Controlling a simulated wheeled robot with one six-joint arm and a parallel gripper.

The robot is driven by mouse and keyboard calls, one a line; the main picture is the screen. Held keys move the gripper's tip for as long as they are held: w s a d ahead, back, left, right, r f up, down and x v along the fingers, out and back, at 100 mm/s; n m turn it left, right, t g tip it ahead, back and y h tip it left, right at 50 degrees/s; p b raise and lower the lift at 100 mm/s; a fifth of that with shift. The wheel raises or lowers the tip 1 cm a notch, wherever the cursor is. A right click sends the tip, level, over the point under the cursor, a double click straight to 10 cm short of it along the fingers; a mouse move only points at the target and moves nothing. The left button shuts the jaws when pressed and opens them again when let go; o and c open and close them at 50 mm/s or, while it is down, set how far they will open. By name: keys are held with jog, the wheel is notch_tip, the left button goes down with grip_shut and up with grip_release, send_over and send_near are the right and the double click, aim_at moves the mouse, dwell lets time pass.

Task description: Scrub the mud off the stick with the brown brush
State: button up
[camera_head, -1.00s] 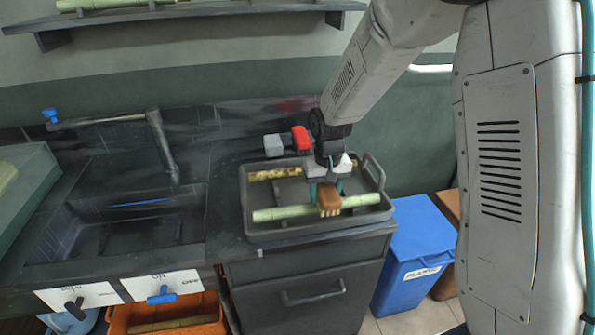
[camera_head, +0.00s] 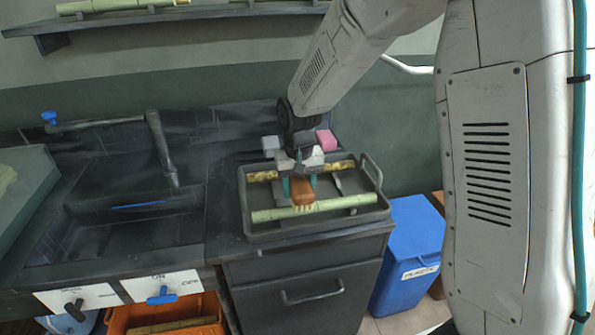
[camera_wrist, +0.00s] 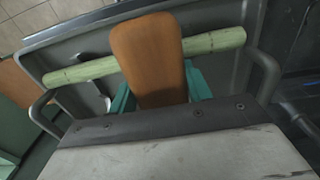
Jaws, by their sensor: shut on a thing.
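My gripper (camera_head: 300,184) is shut on the brown brush (camera_head: 302,195), its teal fingers on both sides of it. The brush's pale bristles overlap the near green stick (camera_head: 345,203) in the head view; I cannot tell if they touch it. That stick looks clean and lies along the front of the grey tray (camera_head: 375,219). A second stick (camera_head: 343,166), yellowish with brown mud patches, lies along the tray's back, partly hidden by my gripper. The wrist view shows the brush's brown body (camera_wrist: 148,50) in front of the green stick (camera_wrist: 85,71).
A pink block (camera_head: 326,140) and a grey block (camera_head: 270,143) stand behind the tray. A thin grey item (camera_head: 337,183) lies in the tray. A sink (camera_head: 130,225) with a tap (camera_head: 161,145) is at left. A blue bin (camera_head: 408,250) stands at right.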

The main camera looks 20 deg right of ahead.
jog(key=shift+r, duration=2.5)
